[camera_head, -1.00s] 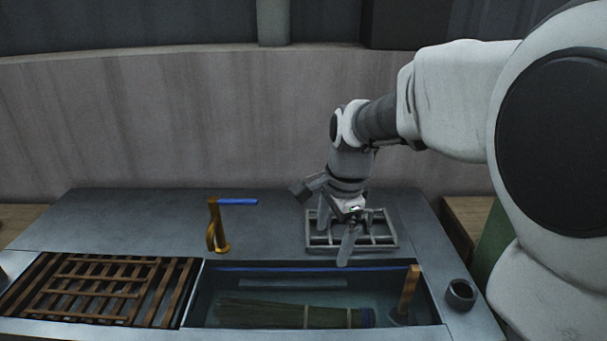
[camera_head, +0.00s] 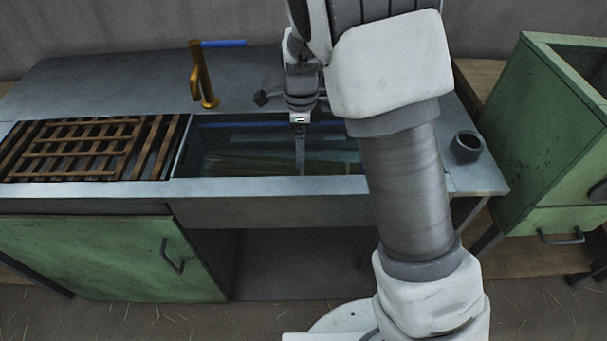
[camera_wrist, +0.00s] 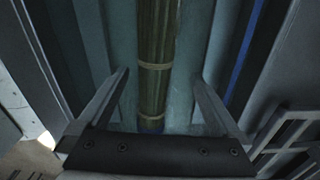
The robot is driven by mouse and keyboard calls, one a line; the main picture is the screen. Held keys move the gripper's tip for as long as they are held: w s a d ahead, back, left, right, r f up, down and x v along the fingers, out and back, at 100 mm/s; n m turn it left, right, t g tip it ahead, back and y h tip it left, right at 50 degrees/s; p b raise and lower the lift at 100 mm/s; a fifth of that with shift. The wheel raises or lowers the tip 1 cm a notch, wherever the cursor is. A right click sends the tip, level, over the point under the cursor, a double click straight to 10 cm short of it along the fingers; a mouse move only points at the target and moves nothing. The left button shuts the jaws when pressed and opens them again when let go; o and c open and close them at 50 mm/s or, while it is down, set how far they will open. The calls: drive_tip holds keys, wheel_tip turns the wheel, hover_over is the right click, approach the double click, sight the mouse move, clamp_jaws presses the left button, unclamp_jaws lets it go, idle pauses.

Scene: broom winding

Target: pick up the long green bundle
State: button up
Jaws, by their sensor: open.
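The long green bundle (camera_head: 238,164) lies lengthwise in the sink basin (camera_head: 183,150), partly hidden behind my gripper and arm. In the wrist view the bundle (camera_wrist: 157,48) runs up and down the middle, with pale ties around it and a blue end low in the picture. My gripper (camera_head: 301,168) points down into the sink over the bundle. Its two fingers (camera_wrist: 161,80) are spread, one on each side of the bundle, with a gap to it on both sides. Nothing is held. How far the tips are above the bundle is unclear.
A brown slatted rack (camera_head: 80,150) lies left of the sink. A brass tap with a blue handle (camera_head: 205,75) stands behind it. A dark cup (camera_head: 466,146) stands on the right counter, near a green cabinet (camera_head: 545,125). A metal grid (camera_wrist: 290,140) shows at the lower right.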

sight(292, 171)
wheel_tip(292, 171, down, 3)
drive_tip(key=shift+r, duration=0.1)
drive_tip(key=f+b, duration=0.2)
drive_tip(key=f, duration=0.1)
drive_tip(key=f+b, duration=0.1)
drive_tip(key=f, duration=0.1)
drive_tip(key=shift+s+d+f, duration=0.2)
drive_tip(key=shift+s+d, duration=0.05)
drive_tip(key=shift+s, duration=0.15)
drive_tip(key=shift+r, duration=0.15)
drive_tip(key=c, duration=1.5)
